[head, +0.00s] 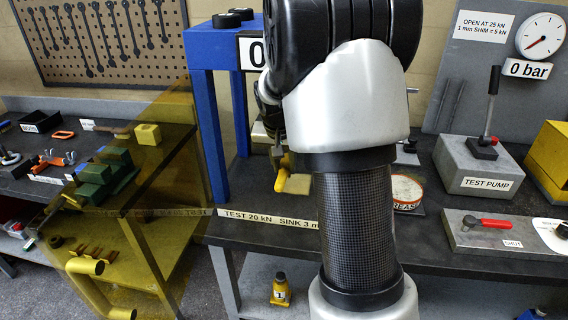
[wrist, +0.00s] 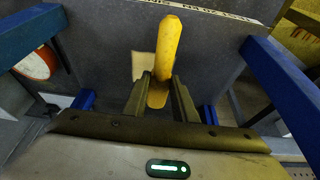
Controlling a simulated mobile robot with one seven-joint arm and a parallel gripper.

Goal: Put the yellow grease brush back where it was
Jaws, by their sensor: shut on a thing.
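The yellow grease brush (wrist: 169,48) is in my gripper (wrist: 159,92), which is shut on it in the wrist view. Its rounded yellow end points away from my gripper, over the dark bench top. In the head view the brush (head: 283,173) shows as a yellow piece left of my arm, at the blue press frame. My arm hides most of the gripper there. An orange-rimmed round thing, probably this tin (wrist: 36,64), shows at left in the wrist view.
The blue press frame (head: 208,130) rises beside the brush, and its blue posts flank my gripper in the wrist view. A grey test pump (head: 478,168) and a plate with a red lever (head: 505,238) stand at right. A translucent yellow panel (head: 160,215) stands left.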

